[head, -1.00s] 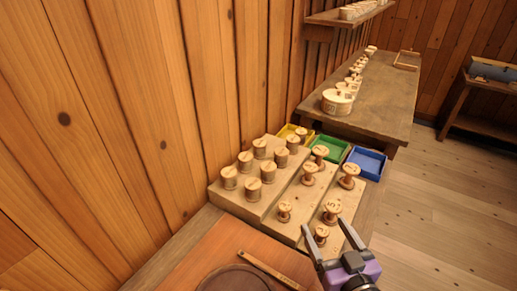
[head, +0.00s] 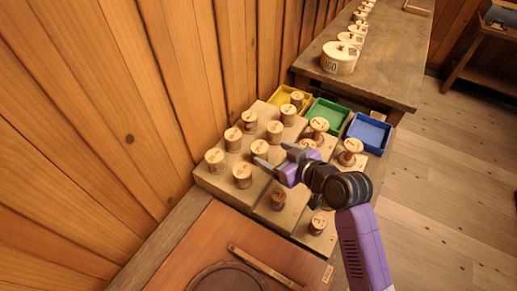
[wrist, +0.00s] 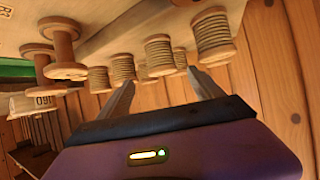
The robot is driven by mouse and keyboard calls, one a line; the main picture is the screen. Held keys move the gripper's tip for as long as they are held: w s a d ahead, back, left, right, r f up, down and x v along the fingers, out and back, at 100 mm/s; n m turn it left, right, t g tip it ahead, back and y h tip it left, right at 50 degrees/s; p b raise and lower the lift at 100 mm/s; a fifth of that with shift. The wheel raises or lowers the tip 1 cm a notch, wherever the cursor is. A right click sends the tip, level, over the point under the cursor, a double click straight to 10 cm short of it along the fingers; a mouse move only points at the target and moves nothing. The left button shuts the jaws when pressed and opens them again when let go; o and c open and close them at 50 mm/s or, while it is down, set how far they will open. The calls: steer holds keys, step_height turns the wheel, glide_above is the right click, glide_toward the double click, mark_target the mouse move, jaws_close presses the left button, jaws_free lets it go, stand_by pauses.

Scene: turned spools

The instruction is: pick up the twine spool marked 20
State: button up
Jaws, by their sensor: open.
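Several twine-wound spools stand in rows on the stepped wooden stand (head: 225,190) in the head view, among them a front one (head: 242,175) and one behind it (head: 260,151). Their top marks are too small to read, so I cannot tell which is marked 20. My gripper (head: 272,156) is open and empty over the stand, its fingers pointing left towards the twine spools. In the wrist view, which looks tilted, one twine spool (wrist: 160,55) appears between and beyond my fingertips (wrist: 162,78). A larger-looking twine spool (wrist: 213,36) is to its right.
Barer spools stand on the right steps, including a tall one (head: 350,152) and a low one (head: 278,199). Yellow (head: 307,105), green (head: 340,117) and blue (head: 370,132) trays lie behind. A plank wall (head: 130,120) borders the left. A round dark board (head: 228,279) lies in front.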

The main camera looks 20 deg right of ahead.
mark_target(265, 152)
steer(key=shift+x, duration=1.5)
steer(key=shift+f+p+x, duration=0.25)
steer(key=shift+p+x, duration=0.55)
steer(key=shift+x, duration=1.65)
steer(key=shift+s+a, duration=0.1)
steer(key=shift+s, duration=0.1)
steer(key=c, duration=1.5)
steer(key=shift+r, duration=0.15)
